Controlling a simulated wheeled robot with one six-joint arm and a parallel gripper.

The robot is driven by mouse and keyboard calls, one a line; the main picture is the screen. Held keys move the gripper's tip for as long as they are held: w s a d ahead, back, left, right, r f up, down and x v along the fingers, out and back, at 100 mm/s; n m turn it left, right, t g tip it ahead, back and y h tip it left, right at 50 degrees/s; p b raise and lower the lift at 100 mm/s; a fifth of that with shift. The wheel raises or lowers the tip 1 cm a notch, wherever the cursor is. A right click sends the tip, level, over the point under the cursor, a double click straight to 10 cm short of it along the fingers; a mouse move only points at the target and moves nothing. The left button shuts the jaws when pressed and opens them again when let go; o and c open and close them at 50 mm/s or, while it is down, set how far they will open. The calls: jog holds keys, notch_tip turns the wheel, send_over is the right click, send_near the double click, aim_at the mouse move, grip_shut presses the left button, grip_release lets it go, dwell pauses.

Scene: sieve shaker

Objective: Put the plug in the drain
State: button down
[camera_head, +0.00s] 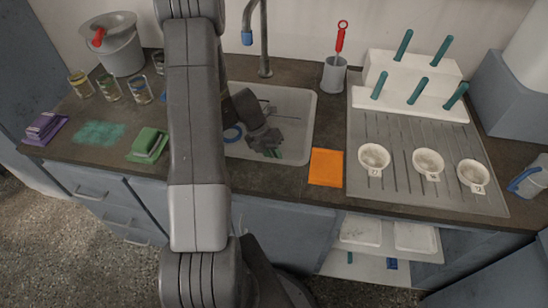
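The sink basin (301,108) is pale and sits in the dark counter, right of my arm. My gripper (268,143) reaches down into the basin; its fingers are dark and small, and I cannot tell whether they are open or hold anything. The drain is not clearly visible; my arm and gripper cover much of the basin.
The tap (264,45) stands behind the basin. An orange cloth (326,167) lies at its front right. A grey cup with a red-handled brush (334,74) and a ribbed drainboard (400,190) with white dishes are to the right. Green (148,145) and purple (45,127) items are left.

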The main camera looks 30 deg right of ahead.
jog(key=c, duration=1.2)
grip_release()
jog(key=p+v, duration=0.1)
jog(key=v, duration=1.1)
jog(key=shift+r, duration=0.1)
